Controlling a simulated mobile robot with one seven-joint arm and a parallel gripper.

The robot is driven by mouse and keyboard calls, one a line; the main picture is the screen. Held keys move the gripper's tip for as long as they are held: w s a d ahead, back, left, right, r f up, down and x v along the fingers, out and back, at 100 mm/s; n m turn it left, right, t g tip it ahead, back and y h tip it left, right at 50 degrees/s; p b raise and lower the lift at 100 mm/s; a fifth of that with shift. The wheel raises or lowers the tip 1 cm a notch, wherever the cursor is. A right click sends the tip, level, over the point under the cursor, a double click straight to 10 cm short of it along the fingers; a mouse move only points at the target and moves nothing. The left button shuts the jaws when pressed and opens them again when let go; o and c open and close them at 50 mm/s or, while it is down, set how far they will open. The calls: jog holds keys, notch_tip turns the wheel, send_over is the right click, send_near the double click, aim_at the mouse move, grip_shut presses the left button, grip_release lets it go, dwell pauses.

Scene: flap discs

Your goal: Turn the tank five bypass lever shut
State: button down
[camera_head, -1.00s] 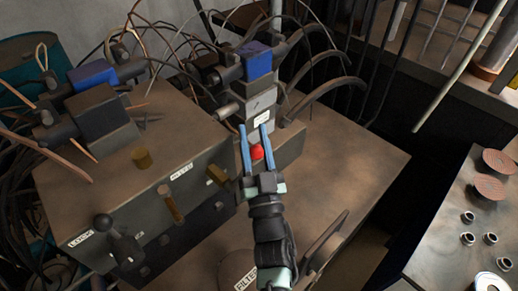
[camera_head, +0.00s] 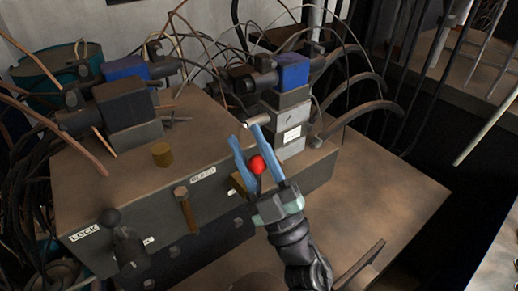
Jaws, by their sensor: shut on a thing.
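A red ball knob (camera_head: 256,164) sits between the two blue fingers of my gripper (camera_head: 249,142). The fingers are closed about it, one on each side, and tilt up to the left. A short dark stem shows below the knob; the rest of the lever is hidden by the fingers and my wrist. The knob is in front of the grey metal block, left of and below the valve stack (camera_head: 291,125) with a white label. That label is too small to read, so I cannot tell the tank number.
A block labelled LOCK (camera_head: 84,233) carries a black-knobbed lever (camera_head: 110,190), a brass-coloured handle (camera_head: 187,209) and a brass stub (camera_head: 162,154). Another blue-topped valve (camera_head: 122,68) stands at left. Cables and hoses crowd the back. Bare bench top (camera_head: 350,200) lies at right.

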jog(key=shift+s+a+f+n+g+y, duration=0.15)
jog(key=shift+a+f+n+g+y, duration=0.25)
jog(key=shift+n, duration=0.3)
jog(key=shift+d+y, duration=0.1)
jog(key=shift+y, duration=0.2)
jog(key=c, duration=0.6)
grip_release()
jog(key=shift+r, duration=0.1)
jog(key=shift+c, duration=0.2)
jog(key=shift+o, duration=0.7)
jog(key=shift+r, duration=0.15)
jog(key=shift+s+d+f+b, duration=0.1)
jog(key=shift+s+f+b, duration=0.1)
jog(key=shift+b, duration=0.1)
jog(key=s+d, duration=0.7)
jog(key=s, duration=0.3)
jog(key=shift+d+f+b, duration=0.2)
jog(key=shift+d+b, duration=0.05)
jog(key=shift+b, duration=0.2)
